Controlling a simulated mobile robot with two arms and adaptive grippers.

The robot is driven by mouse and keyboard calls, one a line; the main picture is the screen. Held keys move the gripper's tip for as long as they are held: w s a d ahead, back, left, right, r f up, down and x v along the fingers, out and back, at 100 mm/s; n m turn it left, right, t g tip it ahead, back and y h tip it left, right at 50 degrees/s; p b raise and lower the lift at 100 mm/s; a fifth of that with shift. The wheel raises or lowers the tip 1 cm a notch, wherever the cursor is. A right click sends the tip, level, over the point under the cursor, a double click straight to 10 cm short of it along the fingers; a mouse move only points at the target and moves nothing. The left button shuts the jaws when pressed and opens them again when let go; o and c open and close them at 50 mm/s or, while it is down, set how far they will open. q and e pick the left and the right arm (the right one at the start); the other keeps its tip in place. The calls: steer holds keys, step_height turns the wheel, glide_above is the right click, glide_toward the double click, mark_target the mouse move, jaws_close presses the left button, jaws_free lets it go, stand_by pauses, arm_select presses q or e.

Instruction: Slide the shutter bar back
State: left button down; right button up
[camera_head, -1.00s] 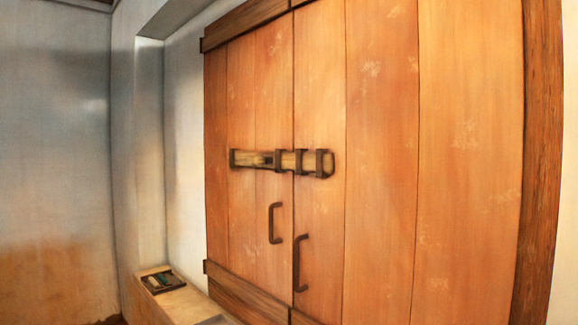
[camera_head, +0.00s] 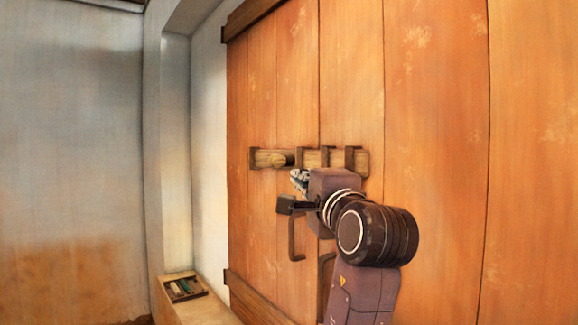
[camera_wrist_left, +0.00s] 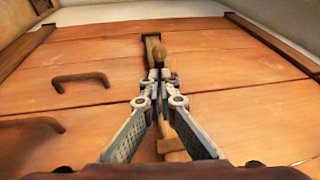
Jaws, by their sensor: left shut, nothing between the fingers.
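The wooden shutter bar (camera_head: 341,159) lies level in dark metal brackets across the seam of two plank shutters (camera_head: 440,110). A round wooden knob (camera_head: 279,160) stands out from its left part. My left gripper (camera_head: 297,178) is in front of the bar, just right of and below the knob in the head view. In the left wrist view the fingertips (camera_wrist_left: 159,75) are together, with the knob (camera_wrist_left: 161,54) just beyond them. I cannot tell whether they touch it. The gripper hides part of the bar. My right gripper is not in view.
Two dark pull handles sit below the bar; the left handle (camera_head: 294,238) is partly behind my arm. A ledge (camera_head: 190,305) at the lower left holds a small tray (camera_head: 181,288) of items. The wall left of the shutters is clear.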

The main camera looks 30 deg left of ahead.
mark_target(279, 162)
arm_select(q)
steer(key=p+x, duration=0.4)
steer(key=x, duration=0.9)
steer(key=shift+w+a, duration=0.2)
steer(key=shift+w, duration=0.05)
steer(key=shift+w+a, duration=0.25)
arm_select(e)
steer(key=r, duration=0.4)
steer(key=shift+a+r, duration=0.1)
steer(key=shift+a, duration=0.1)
arm_select(q)
steer(key=w+a+p, duration=0.3)
steer(key=a, duration=0.5)
steer(key=w+a+p, duration=0.3)
steer(key=a+p, duration=0.1)
steer(key=a, duration=0.4)
steer(key=shift+w, duration=0.2)
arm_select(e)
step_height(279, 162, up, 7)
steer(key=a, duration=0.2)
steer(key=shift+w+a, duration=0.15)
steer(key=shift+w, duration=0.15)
